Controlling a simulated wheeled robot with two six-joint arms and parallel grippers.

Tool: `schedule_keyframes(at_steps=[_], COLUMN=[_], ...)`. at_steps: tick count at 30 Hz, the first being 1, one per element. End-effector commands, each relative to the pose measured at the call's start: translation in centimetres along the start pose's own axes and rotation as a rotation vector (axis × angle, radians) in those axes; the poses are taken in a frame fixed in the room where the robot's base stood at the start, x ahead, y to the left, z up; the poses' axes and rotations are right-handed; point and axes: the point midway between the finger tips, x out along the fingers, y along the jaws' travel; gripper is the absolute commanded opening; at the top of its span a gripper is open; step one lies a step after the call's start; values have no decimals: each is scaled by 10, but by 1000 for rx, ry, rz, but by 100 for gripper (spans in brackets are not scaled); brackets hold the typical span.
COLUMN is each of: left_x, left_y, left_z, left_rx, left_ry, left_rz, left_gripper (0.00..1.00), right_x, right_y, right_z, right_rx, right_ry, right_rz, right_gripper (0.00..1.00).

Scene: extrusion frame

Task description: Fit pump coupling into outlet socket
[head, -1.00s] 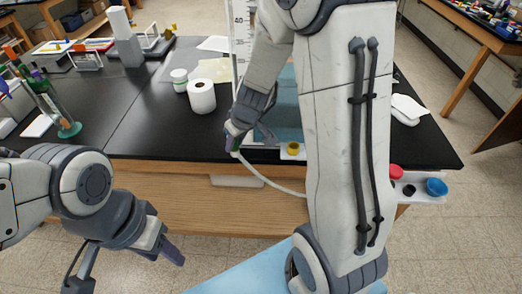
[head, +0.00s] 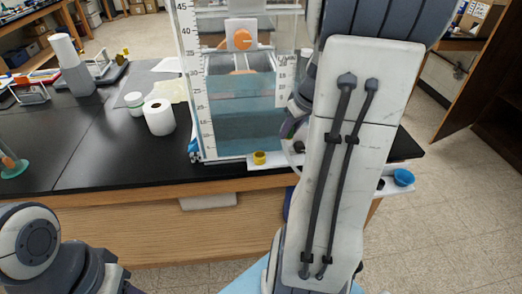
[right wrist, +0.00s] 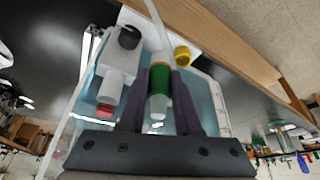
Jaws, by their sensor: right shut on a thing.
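I cannot tell which part is the outlet socket. My left gripper's jaws are out of view.
The clear tank (head: 240,105) with blue water and a scale stands on the black bench (head: 90,140). A white roll (head: 159,117) and a jar (head: 134,103) stand left of it. A blue cup (head: 403,177) is at the ledge on the right.

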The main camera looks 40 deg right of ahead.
Motion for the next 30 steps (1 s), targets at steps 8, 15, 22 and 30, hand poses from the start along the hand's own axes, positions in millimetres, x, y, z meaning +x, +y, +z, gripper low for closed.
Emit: schedule_keyframes(at_steps=[8,15,22,30], left_x=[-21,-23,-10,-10], left_y=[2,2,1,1], left_z=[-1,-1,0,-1], left_rx=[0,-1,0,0], left_ry=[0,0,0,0], left_rz=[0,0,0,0], left_gripper=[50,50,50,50], right_x=[52,74,106,110], right_y=[-40,-52,-52,-52], right_z=[-33,-43,-30,-28], right_rx=[-5,-2,2,0], right_ry=[-5,-1,-2,1], right_rz=[-6,-2,-2,0], right_gripper=[0,0,0,0])
